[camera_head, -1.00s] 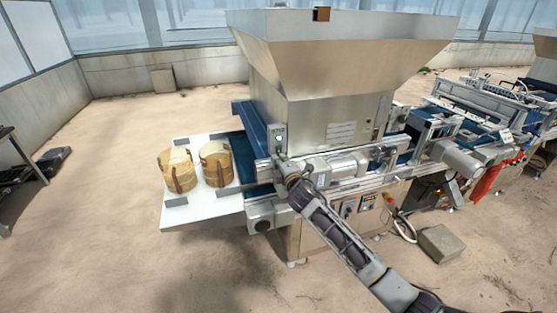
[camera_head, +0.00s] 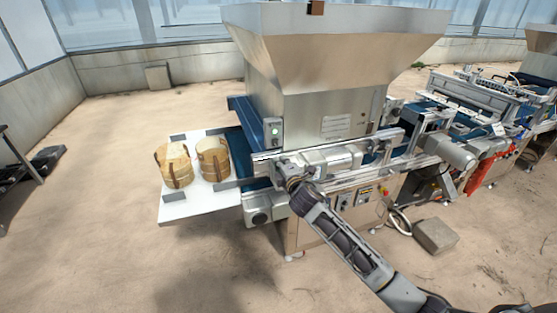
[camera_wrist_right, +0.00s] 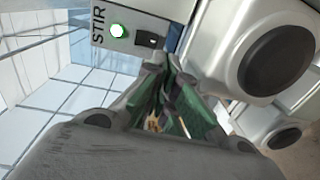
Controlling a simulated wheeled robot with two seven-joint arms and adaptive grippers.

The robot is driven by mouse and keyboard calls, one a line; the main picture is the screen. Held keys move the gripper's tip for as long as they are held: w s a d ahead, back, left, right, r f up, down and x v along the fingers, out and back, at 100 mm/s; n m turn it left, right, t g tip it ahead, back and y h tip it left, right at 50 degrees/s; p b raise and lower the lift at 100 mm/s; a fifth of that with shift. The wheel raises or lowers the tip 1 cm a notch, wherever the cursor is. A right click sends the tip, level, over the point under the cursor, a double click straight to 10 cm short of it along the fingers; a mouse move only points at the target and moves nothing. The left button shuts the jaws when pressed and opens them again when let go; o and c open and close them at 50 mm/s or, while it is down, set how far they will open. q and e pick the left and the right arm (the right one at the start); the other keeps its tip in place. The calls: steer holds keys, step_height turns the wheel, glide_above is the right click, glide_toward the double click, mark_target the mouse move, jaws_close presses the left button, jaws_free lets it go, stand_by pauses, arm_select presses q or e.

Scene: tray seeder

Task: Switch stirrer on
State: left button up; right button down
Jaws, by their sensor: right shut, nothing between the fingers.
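The stirrer's switch box (camera_head: 272,131) is a small grey box on the near left corner of the seeder, with a green light. In the right wrist view it is marked STIR (camera_wrist_right: 97,52), with the round light (camera_wrist_right: 118,31) glowing green and a black rocker switch (camera_wrist_right: 151,40) beside it. My right gripper (camera_head: 283,166) is shut and empty, just below the box in the head view. Its fingertips (camera_wrist_right: 164,66) point toward the rocker in the right wrist view, and a small gap seems to lie between them. My left gripper is not in view.
The large steel hopper (camera_head: 335,65) stands behind the box. A motor (camera_wrist_right: 262,55) is close to the right of the fingers. Two round tan stacks (camera_head: 213,160) stand on the white shelf (camera_head: 190,210) at the left. A grey block (camera_head: 436,236) lies on the floor.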

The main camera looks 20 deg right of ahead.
steer(key=s+b, duration=0.1)
steer(key=s, duration=0.5)
steer(key=shift+s+d+f, duration=0.15)
steer(key=shift+s+f, duration=0.15)
steer(key=shift+f, duration=0.15)
steer(key=shift+f, duration=0.1)
